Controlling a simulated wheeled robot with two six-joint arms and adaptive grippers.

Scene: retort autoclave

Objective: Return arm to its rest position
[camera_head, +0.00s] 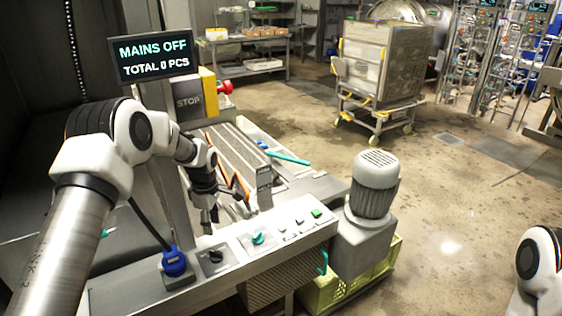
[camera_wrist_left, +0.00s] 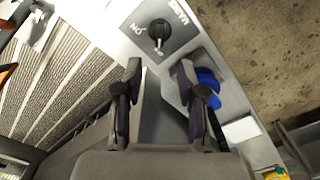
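My left arm comes in from the left in the head view, and my left gripper (camera_head: 207,207) hangs above the machine's control panel (camera_head: 236,249), near the black rotary mains switch (camera_head: 214,256). In the left wrist view my left gripper (camera_wrist_left: 158,85) is open, its two dark fingers apart with nothing between them. The mains switch (camera_wrist_left: 159,30) shows just beyond the fingertips, apart from them. The display (camera_head: 154,55) reads "MAINS OFF" and "TOTAL 0 PCS". Part of my right arm shows at the lower right of the head view; its gripper is out of view.
A blue plug (camera_head: 174,262) with a black cable sits left of the switch. The panel also has a teal knob (camera_head: 258,238) and small buttons. A grey motor (camera_head: 373,186) stands right of the panel above a yellow-green crate (camera_head: 318,291).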

